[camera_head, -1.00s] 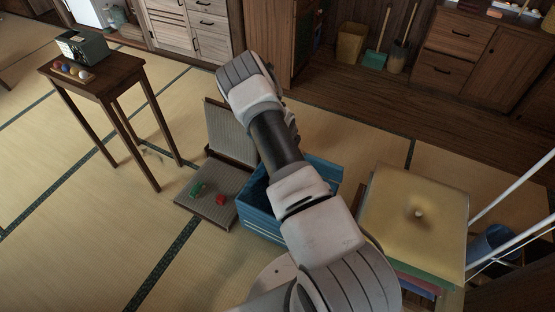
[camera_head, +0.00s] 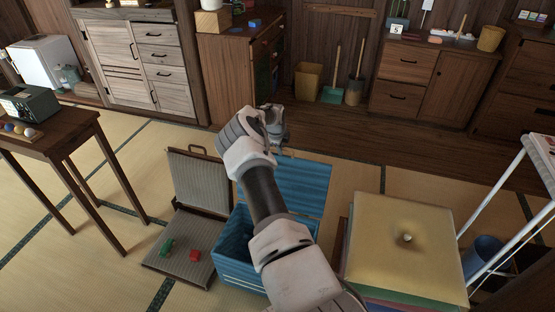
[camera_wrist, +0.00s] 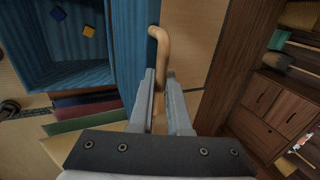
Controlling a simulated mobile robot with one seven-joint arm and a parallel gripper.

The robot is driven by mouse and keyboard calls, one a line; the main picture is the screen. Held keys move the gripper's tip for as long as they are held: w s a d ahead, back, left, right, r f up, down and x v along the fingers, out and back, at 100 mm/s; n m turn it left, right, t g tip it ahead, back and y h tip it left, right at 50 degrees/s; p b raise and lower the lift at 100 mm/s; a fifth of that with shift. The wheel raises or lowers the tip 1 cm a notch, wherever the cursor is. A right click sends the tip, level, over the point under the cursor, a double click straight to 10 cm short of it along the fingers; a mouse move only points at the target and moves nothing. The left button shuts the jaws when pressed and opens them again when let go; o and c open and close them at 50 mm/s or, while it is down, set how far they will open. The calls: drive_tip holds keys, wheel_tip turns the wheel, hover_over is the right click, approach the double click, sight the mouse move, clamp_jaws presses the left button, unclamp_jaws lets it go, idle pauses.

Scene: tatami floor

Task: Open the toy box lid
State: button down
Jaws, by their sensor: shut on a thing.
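The blue toy box (camera_head: 238,272) stands on the tatami below my arm, its top open and its inside partly visible. Its blue lid (camera_head: 302,182) is raised behind the box. In the wrist view the lid (camera_wrist: 130,45) is a blue panel edge-on beside the open box, with a tan curved handle (camera_wrist: 162,42) on it. My gripper (camera_wrist: 161,78) has its fingers shut on this handle. In the head view my gripper (camera_head: 276,122) is above the lid's top left edge, and the handle is hidden. A small blue piece (camera_wrist: 57,13) and a yellow piece (camera_wrist: 88,31) lie inside the box.
A folding floor chair (camera_head: 195,185) holding a green toy (camera_head: 166,245) and a red block (camera_head: 194,256) stands close left of the box. A yellow cushion stack (camera_head: 400,225) is close right. A wooden table (camera_head: 60,130) stands farther left. Cabinets line the back.

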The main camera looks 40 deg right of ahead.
drive_tip(key=shift+w+d+f+b, duration=0.5)
drive_tip(key=shift+d+b, duration=0.1)
drive_tip(key=shift+d, duration=0.15)
drive_tip(key=c, duration=0.9)
unclamp_jaws()
drive_tip(key=shift+s, duration=0.1)
drive_tip(key=p+v, duration=0.1)
drive_tip(key=v, duration=0.5)
drive_tip(key=p+v, duration=0.1)
drive_tip(key=v, duration=0.5)
drive_tip(key=p+v, duration=0.2)
drive_tip(key=v, duration=0.4)
drive_tip(key=shift+w+d+r, duration=0.15)
drive_tip(key=shift+w, duration=0.2)
